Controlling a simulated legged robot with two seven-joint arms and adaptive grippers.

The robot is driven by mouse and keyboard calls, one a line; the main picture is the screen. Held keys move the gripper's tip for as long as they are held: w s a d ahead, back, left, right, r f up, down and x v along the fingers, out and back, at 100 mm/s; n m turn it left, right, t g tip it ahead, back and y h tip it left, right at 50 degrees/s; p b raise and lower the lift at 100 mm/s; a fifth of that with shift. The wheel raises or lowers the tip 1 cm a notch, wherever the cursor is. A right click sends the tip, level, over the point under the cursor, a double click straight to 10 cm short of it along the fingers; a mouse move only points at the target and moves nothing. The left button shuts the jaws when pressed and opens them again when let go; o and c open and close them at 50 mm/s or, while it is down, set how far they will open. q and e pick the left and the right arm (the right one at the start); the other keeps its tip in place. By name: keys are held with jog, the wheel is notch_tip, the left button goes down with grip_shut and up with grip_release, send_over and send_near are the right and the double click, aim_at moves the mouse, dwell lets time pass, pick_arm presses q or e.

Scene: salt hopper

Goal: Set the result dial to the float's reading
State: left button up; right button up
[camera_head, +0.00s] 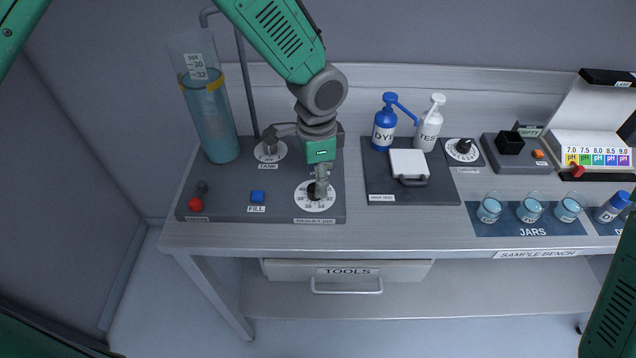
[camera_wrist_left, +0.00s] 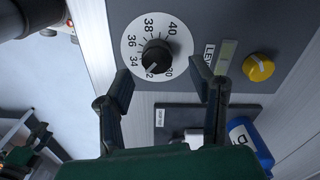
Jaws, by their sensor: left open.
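The tall clear cylinder (camera_head: 213,125) holds blue water and a scale strip (camera_head: 196,68) showing 30 and 32. A yellow band (camera_head: 216,85) lies near the water's top, close to the 32 mark; the exact reading is too small to tell. The white result dial (camera_head: 301,200) is partly covered by my left gripper (camera_head: 319,187), which is over its black knob.
The panel also carries a tank dial (camera_head: 268,152), a blue fill button (camera_head: 257,197) and a red knob (camera_head: 195,204). A yellow knob (camera_wrist_left: 258,67) shows in the wrist view. Dye (camera_head: 384,130) and test (camera_head: 428,125) bottles stand right. Jars (camera_head: 530,210) stand further right.

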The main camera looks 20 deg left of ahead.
pick_arm(q)
notch_tip(320, 180, up, 9)
jog(key=shift+f, duration=0.2)
jog(key=shift+w, duration=0.1)
dwell(0.4)
